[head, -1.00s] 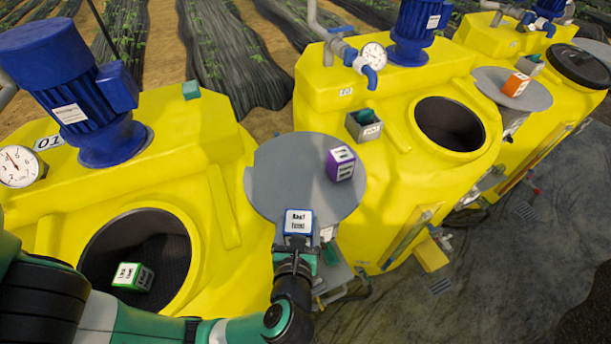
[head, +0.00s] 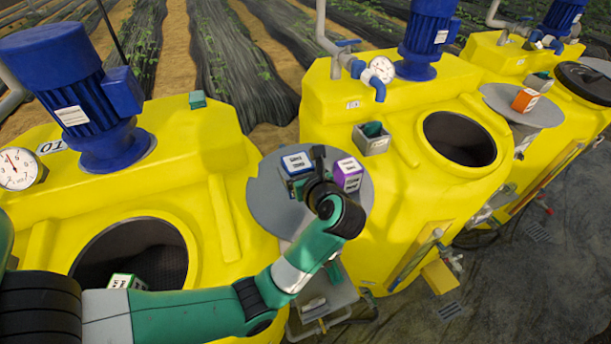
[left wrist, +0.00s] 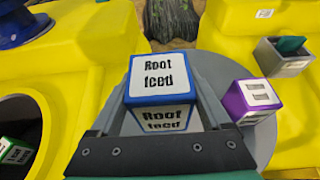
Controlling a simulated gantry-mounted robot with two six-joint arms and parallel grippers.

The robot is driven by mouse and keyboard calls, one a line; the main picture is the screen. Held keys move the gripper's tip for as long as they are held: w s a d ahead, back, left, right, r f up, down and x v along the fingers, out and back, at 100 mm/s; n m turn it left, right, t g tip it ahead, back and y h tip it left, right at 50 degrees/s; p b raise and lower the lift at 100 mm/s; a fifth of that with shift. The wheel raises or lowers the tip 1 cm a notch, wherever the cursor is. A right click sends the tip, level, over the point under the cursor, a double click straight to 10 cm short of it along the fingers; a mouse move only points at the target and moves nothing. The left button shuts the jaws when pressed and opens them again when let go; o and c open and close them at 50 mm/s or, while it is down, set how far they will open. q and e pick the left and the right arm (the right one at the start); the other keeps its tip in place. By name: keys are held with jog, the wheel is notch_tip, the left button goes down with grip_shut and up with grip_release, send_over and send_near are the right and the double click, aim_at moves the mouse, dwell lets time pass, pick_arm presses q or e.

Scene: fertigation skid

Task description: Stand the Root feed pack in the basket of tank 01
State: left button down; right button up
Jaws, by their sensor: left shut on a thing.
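The Root feed pack (head: 297,164) is a white box with blue edges. My left gripper (head: 306,171) is shut on it over the round grey table, and it also shows in the left wrist view (left wrist: 157,80) between the fingers. I cannot tell whether the pack touches the table. Tank 01 (head: 215,190) is the yellow tank at left. Its round opening holds a dark mesh basket (head: 165,243), partly hidden by my left arm. A green-edged pack (head: 126,281) is inside the basket, partly covered by my arm. My right gripper is not in view.
A purple pack (head: 348,174) stands on the round grey table (head: 268,205), close right of the held pack. A grey bin (head: 372,143) sits on the middle tank (head: 400,185). A blue motor (head: 75,95) rises behind tank 01's opening.

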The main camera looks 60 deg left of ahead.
pick_arm(q)
jog(key=w+a+f, duration=0.1)
jog(key=f, duration=0.2)
jog(key=w+a+f, duration=0.1)
jog(key=a+f, duration=0.1)
jog(key=f, duration=0.1)
jog(key=w+a+f+p, duration=0.1)
jog(key=w+f, duration=0.1)
jog(key=f, duration=0.1)
jog(key=shift+a+f, duration=0.15)
jog(key=shift+a, duration=0.1)
jog(key=shift+f, duration=0.1)
